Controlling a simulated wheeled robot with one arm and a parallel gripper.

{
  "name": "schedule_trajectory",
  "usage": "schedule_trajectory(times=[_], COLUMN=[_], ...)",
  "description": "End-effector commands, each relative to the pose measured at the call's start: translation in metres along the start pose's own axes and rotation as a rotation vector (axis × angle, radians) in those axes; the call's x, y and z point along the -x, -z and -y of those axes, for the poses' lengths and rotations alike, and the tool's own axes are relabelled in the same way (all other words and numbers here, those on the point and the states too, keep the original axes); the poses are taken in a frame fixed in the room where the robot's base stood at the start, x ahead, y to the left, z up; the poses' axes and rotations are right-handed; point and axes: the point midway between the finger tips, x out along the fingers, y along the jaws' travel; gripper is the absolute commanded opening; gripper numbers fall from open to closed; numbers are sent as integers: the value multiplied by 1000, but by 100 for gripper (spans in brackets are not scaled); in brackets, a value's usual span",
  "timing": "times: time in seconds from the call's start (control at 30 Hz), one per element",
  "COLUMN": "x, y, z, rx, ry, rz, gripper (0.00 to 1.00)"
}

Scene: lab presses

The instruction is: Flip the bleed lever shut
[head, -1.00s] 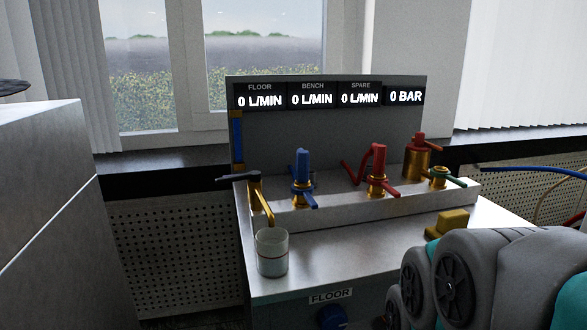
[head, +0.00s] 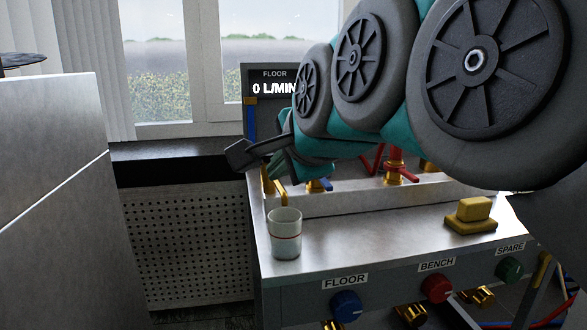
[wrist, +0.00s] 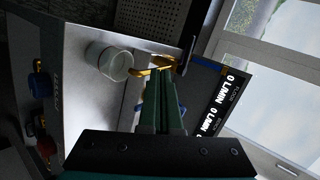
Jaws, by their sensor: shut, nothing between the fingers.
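The bleed lever is the dark bar on the brass tap at the bench's left end. In the wrist view the lever (wrist: 188,53) sticks out sideways from the tap; in the head view my arm's end hides it. The brass spout (head: 280,190) bends down toward a white cup (head: 285,234) with a red line; both also show in the wrist view, spout (wrist: 142,74) and cup (wrist: 110,62). My gripper (wrist: 160,76) has its green fingers together and empty, their tips close to the spout and tap. I cannot tell whether they touch.
Blue and red valves (head: 395,170) stand on the raised ledge, partly behind my arm. A yellow block (head: 470,214) sits on the bench top. Blue (head: 346,304), red and green knobs line the front. The display panel (head: 270,80) reads 0 L/MIN for FLOOR.

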Motion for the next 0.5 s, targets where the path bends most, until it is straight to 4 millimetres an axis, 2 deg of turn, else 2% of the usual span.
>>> schedule_trajectory(times=[0.03,0.1,0.23,0.37,0.5], x=[3,7,2,-16,-44], y=[-6,-11,-13,-13,-14], z=[11,22,27,28,28], rx=[-28,-58,-74,-72,-73], ry=[32,59,69,68,62], rz=[8,16,20,20,21], gripper=[0,0,0,0,0])
